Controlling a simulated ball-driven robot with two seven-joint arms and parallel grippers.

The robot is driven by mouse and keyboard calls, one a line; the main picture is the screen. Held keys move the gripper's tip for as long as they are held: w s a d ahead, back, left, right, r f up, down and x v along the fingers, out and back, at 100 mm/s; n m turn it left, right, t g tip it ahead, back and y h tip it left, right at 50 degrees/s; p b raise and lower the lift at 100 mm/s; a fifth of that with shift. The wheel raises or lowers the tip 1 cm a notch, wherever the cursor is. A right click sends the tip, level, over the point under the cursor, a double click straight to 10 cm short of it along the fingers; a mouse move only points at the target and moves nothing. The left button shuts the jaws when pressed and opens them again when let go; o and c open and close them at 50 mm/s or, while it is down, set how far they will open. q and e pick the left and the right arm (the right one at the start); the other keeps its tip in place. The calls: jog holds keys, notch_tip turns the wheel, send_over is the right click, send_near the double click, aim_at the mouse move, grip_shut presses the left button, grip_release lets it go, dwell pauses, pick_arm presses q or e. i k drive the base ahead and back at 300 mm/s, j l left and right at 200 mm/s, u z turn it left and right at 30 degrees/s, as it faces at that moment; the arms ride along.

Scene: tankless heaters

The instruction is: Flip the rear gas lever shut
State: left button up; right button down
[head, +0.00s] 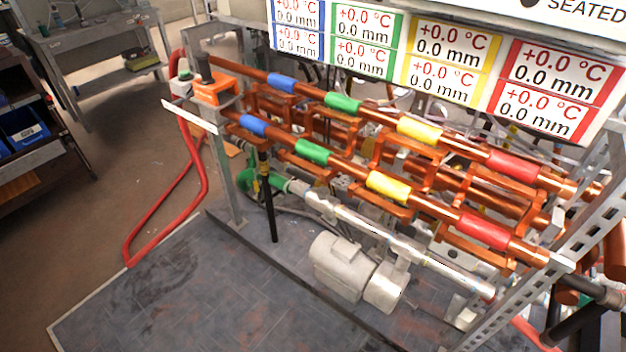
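I cannot surely pick out the rear gas lever in the head view. At the rig's far left end, a short black upright handle (204,68) stands by an orange block (213,92); I cannot tell if it is a gas lever. Two long copper pipes run from there toward the lower right, with blue, green, yellow and red bands, such as the front blue band (253,126) and the front red band (483,231). Neither of my grippers is in view.
A display panel (435,52) with several readouts hangs above the pipes. A grey motor (340,266) sits on the floor plate below. A red hose (203,190) loops on the left. A perforated metal post (590,205) rises at right. The left foreground floor is clear.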

aim_at(256, 171)
jog(key=i+j+z, duration=0.1)
jog(key=i+j, duration=0.15)
jog(key=i+j+z, duration=0.1)
jog(key=j, duration=0.3)
jog(key=i+j+z, duration=0.1)
jog(key=i+j, duration=0.25)
jog(key=i+j+z, duration=0.1)
jog(key=j, duration=0.25)
jog(key=i+j, duration=0.25)
jog(key=i+j+z, duration=0.05)
jog(key=j, duration=0.05)
